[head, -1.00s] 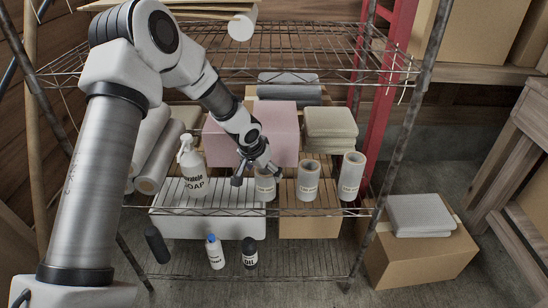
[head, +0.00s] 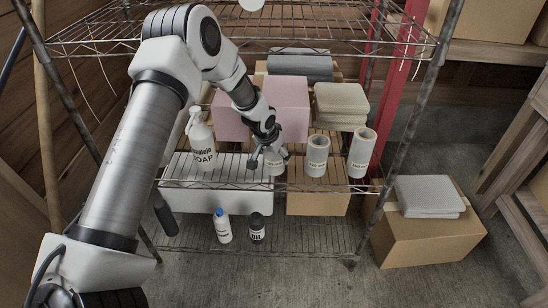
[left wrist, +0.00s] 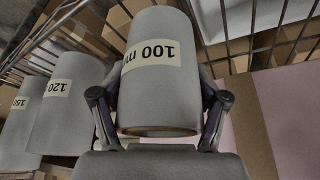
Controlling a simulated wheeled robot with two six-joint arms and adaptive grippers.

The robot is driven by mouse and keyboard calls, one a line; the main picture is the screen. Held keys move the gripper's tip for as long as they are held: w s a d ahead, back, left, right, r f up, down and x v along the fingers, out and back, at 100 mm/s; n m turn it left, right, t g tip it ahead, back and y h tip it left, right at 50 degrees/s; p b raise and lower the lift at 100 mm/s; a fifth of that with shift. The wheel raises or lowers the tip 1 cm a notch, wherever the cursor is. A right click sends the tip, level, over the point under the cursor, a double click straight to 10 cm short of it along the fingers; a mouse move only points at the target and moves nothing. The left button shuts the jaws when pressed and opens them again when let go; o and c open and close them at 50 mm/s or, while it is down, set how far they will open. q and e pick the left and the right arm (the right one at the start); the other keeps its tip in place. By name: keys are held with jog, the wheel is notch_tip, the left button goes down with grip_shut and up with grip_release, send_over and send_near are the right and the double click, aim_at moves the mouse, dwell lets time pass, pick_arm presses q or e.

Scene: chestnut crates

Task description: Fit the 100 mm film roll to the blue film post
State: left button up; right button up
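The 100 mm film roll (left wrist: 160,75) is a grey roll with a cream label, filling the middle of the left wrist view. In the head view it stands on the middle wire shelf, partly hidden behind my left gripper (head: 270,161). In the left wrist view the fingers of my left gripper (left wrist: 160,112) lie against both sides of the roll, closed around it. The roll is upright on the shelf. I see no blue film post in either view. My right gripper is not in view.
The 120 roll (head: 317,157) and the 150 roll (head: 360,155) stand to the right on the same shelf (head: 270,187). A soap bottle (head: 201,145) stands to the left. A pink box (head: 285,105) and folded cloths (head: 340,103) are behind. The upper wire shelf (head: 300,47) hangs above.

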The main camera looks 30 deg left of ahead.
pick_arm(q)
jog(key=shift+s+f, duration=0.1)
jog(key=shift+s, duration=0.1)
jog(key=shift+c, duration=0.9)
notch_tip(320, 180, up, 9)
jog(key=shift+w+r+p, duration=0.1)
jog(key=shift+r+p, duration=0.1)
jog(key=shift+p, duration=0.7)
grip_shut()
jog(key=shift+r, duration=0.3)
jog(key=shift+d, duration=0.1)
